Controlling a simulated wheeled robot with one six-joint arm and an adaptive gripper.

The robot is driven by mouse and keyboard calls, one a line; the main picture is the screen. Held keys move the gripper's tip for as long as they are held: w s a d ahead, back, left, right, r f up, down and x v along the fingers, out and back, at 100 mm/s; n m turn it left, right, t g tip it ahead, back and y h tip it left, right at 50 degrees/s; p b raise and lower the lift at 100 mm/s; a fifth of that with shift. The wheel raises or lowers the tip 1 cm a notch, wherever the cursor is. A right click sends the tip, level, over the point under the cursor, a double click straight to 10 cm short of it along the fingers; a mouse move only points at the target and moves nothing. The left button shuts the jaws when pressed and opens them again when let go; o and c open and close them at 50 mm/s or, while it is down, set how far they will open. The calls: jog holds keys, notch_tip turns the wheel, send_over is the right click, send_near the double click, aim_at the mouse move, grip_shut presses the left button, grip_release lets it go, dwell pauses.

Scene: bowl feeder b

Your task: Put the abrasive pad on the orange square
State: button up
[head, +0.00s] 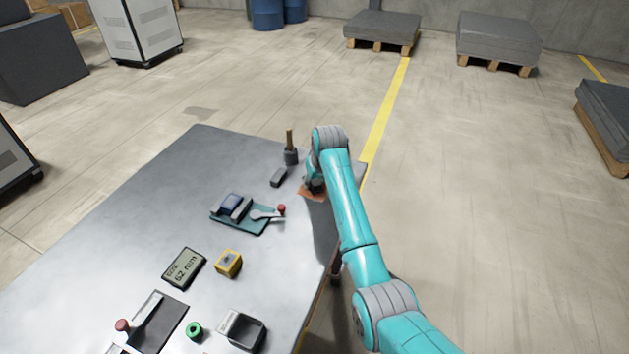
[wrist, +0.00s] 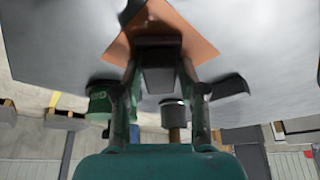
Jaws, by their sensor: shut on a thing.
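In the wrist view, my gripper (wrist: 160,92) is shut on a dark grey block, which I take to be the abrasive pad (wrist: 158,76). The pad overlaps the orange square (wrist: 185,32) in that view; I cannot tell whether it touches it. In the head view, the orange square (head: 308,194) shows partly beneath my gripper (head: 312,187), near the table's right edge. The pad is hidden there by my arm.
A small dark block (head: 279,177) and a dark grey holder with a brown handle (head: 290,155) stand close to the orange square. A teal tray (head: 248,226), a gauge (head: 184,267) and a yellow block (head: 229,263) lie nearer. The table's left part is clear.

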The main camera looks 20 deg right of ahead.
jog(key=o, duration=1.1)
jog(key=shift+f, duration=0.1)
jog(key=v, duration=1.2)
